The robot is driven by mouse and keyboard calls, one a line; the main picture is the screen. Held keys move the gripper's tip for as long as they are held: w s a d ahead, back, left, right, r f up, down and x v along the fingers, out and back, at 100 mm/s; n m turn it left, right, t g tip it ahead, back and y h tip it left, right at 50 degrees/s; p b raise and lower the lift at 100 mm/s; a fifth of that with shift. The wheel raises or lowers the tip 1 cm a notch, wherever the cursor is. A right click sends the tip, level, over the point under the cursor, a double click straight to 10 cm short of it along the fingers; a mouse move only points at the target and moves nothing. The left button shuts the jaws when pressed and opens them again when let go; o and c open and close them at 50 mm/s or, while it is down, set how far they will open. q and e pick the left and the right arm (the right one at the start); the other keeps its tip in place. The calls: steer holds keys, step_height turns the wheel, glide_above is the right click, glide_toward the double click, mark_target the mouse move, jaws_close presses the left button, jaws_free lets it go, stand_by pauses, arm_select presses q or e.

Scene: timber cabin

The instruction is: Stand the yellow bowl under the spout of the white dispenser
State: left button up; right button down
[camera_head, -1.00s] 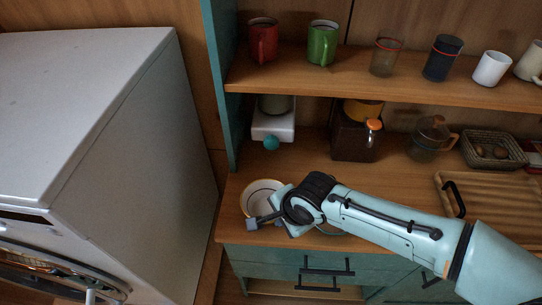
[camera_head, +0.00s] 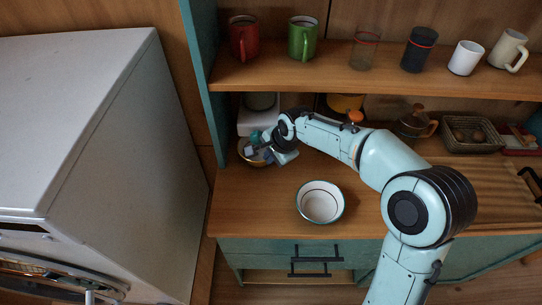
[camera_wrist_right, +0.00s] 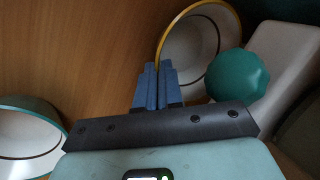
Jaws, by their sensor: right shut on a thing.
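The white dispenser (camera_head: 247,122) stands at the back left of the counter, under the shelf. Its round teal knob (camera_wrist_right: 237,75) shows in the right wrist view; my gripper partly covers that area in the head view. The yellow-rimmed bowl (camera_head: 247,157) is at the dispenser's front, partly hidden by my gripper. It also shows in the right wrist view (camera_wrist_right: 195,50), close beside the knob. My right gripper (camera_head: 258,148) is shut on the bowl's rim, its blue fingers together (camera_wrist_right: 158,75). I cannot tell whether the bowl touches the counter. My left gripper is not in view.
A teal-rimmed white bowl (camera_head: 320,203) stands on the counter front. A glass pot (camera_head: 415,122), a basket (camera_head: 472,133) and a ribbed wooden board (camera_head: 485,185) lie right. The shelf (camera_head: 350,80) with several cups overhangs the dispenser. A white appliance (camera_head: 80,120) stands left.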

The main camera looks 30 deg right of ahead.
steer(key=shift+s+f, duration=0.15)
steer(key=shift+f, duration=0.1)
steer(key=c, duration=1.3)
jaws_free()
steer(key=shift+f, duration=0.1)
steer(key=p+v, duration=0.1)
steer(key=v, duration=1.1)
